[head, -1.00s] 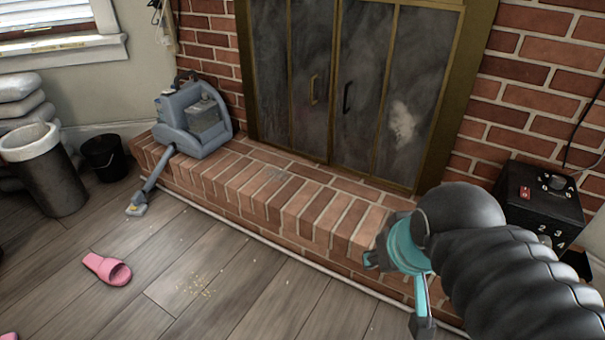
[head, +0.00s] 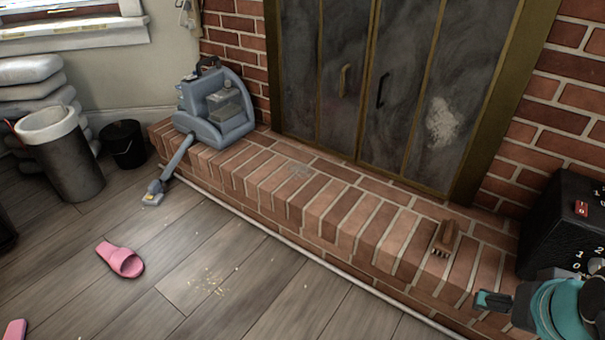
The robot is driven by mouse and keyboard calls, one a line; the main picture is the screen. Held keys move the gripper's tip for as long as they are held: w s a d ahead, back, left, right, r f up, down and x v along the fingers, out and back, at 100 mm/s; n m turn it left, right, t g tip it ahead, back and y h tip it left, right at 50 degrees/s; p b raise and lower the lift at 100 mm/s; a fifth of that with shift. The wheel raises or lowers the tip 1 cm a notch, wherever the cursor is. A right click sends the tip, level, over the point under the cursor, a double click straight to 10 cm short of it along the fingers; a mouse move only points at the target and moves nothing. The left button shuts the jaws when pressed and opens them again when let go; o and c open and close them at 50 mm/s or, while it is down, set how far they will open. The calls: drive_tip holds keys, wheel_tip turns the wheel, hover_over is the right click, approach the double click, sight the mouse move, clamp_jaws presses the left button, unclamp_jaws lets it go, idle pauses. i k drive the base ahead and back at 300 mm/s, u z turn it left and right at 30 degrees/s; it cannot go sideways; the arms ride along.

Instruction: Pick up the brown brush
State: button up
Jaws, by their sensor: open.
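The brown brush (head: 444,238) lies on the brick hearth (head: 330,215), near its right end and in front of the fireplace doors. Nothing covers it. My gripper (head: 497,305) is at the lower right of the head view, teal and dark, to the right of the brush and nearer the camera. It is apart from the brush and holds nothing that I can see. Part of the gripper is cut off by the picture's edge.
A black box with number labels (head: 562,225) stands at the right, close to my gripper. A blue-grey vacuum-like machine (head: 215,110) sits on the hearth's left end. A pink slipper (head: 121,260) and crumbs (head: 207,282) lie on the wooden floor.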

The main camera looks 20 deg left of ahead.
sight(446, 236)
drive_tip(key=z, duration=0.85)
drive_tip(key=i, duration=0.35)
drive_tip(key=u, duration=0.6)
